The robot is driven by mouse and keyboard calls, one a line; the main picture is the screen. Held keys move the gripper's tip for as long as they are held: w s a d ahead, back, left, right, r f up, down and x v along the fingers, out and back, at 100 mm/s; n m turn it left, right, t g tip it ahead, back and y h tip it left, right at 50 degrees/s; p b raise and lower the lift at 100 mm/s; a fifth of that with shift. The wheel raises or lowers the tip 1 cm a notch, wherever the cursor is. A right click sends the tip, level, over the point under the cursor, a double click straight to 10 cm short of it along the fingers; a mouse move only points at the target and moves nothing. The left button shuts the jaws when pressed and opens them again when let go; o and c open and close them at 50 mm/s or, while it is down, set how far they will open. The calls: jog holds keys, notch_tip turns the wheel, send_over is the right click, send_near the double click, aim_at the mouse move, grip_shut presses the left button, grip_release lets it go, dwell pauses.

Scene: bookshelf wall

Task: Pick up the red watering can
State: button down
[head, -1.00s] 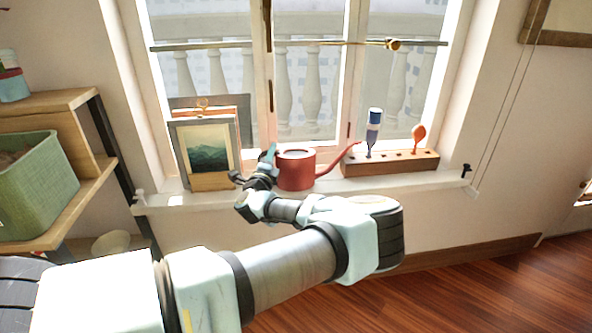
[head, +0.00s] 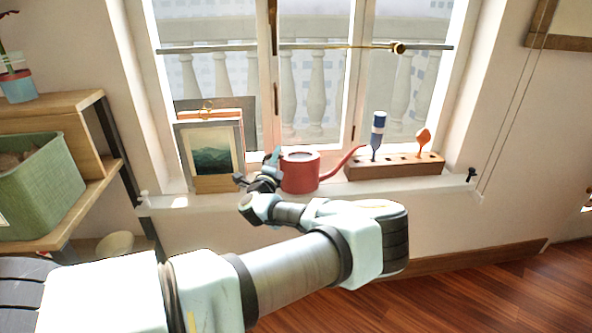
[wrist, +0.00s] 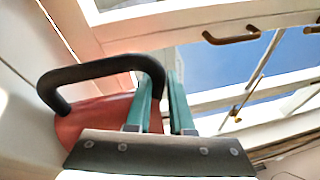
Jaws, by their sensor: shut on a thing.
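The red watering can (head: 300,172) stands upright on the windowsill, its long spout pointing right. My gripper (head: 271,160) is at the can's left side, and the arm reaches to it from the lower left. In the wrist view the can's black handle (wrist: 100,70) arches over its red body (wrist: 95,118). The teal fingers of my gripper (wrist: 163,100) are shut on the right-hand end of this handle. The lower part of the can is hidden behind my gripper in the wrist view.
Framed pictures (head: 212,150) stand close left of the can. A wooden block (head: 395,168) with a blue-capped tool (head: 378,130) and an orange tool (head: 423,137) is close right. The window (head: 310,90) is behind. A shelf with a green basket (head: 45,185) is at left.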

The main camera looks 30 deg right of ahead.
notch_tip(320, 180, up, 10)
jog(key=shift+r+b, duration=0.1)
jog(key=shift+b, duration=0.35)
dwell(0.3)
